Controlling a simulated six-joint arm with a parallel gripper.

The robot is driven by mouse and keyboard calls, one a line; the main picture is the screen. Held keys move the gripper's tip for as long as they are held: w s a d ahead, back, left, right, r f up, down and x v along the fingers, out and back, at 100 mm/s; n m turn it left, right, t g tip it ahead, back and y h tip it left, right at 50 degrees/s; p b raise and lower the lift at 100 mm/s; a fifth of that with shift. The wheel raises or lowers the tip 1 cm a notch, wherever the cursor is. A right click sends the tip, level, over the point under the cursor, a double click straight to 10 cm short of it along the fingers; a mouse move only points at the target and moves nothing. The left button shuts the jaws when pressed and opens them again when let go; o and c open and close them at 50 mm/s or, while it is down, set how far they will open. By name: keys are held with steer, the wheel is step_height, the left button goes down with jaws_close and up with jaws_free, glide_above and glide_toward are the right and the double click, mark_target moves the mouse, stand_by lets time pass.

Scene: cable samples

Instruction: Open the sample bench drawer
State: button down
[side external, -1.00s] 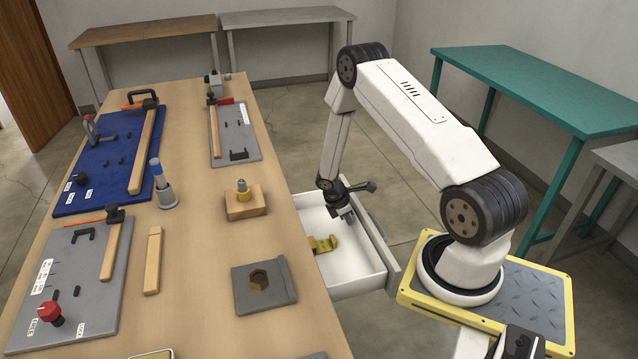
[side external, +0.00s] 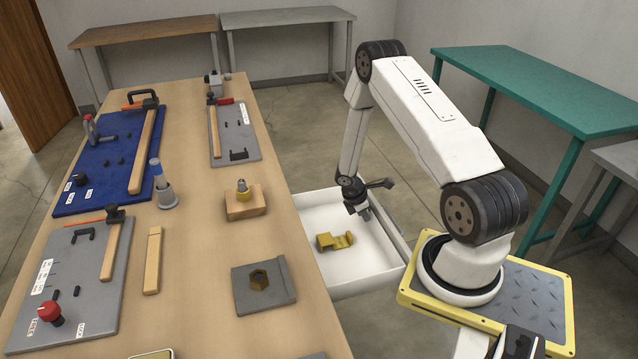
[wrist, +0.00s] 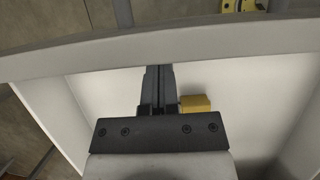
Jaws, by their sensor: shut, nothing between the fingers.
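The sample bench drawer (side external: 368,283) is white and stands pulled out from the right side of the wooden bench. Its inside is in plain view. My gripper (side external: 364,214) is shut and empty, pointing down into the drawer near its front panel. In the wrist view my closed fingers (wrist: 157,82) reach toward the inner side of the front panel (wrist: 160,59); I cannot tell whether they touch it. A brass-yellow bracket (side external: 335,241) lies on the drawer floor; part of a yellow piece also shows beside my fingers (wrist: 196,103).
The bench top (side external: 190,262) carries a grey plate with a hex nut (side external: 262,298), a wooden block with a brass fitting (side external: 244,204), and blue and grey boards (side external: 110,160) with clamps. A teal table (side external: 540,88) stands at the right behind my arm.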

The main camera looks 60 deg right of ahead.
steer(key=shift+w+a, duration=0.4)
steer(key=shift+w+a+r, duration=0.1)
steer(key=shift+w+a, duration=0.9)
steer(key=shift+w, duration=0.1)
steer(key=v, duration=0.9)
steer(key=shift+r, duration=0.4)
steer(key=s+a+r+m+t+y, duration=0.1)
steer(key=a+r+m+t, duration=0.1)
steer(key=a+r, duration=0.3)
steer(key=s+a+r+m+t+y, duration=0.1)
steer(key=a+r+m, duration=0.3)
steer(key=a, duration=0.8)
steer(key=s+a+r+m+t+y, duration=0.1)
steer(key=s+a+r+m+t, duration=0.1)
steer(key=a+r, duration=0.5)
steer(key=shift+a+m+t, duration=0.4)
steer(key=shift+a+m, duration=0.1)
steer(key=shift+a, duration=0.4)
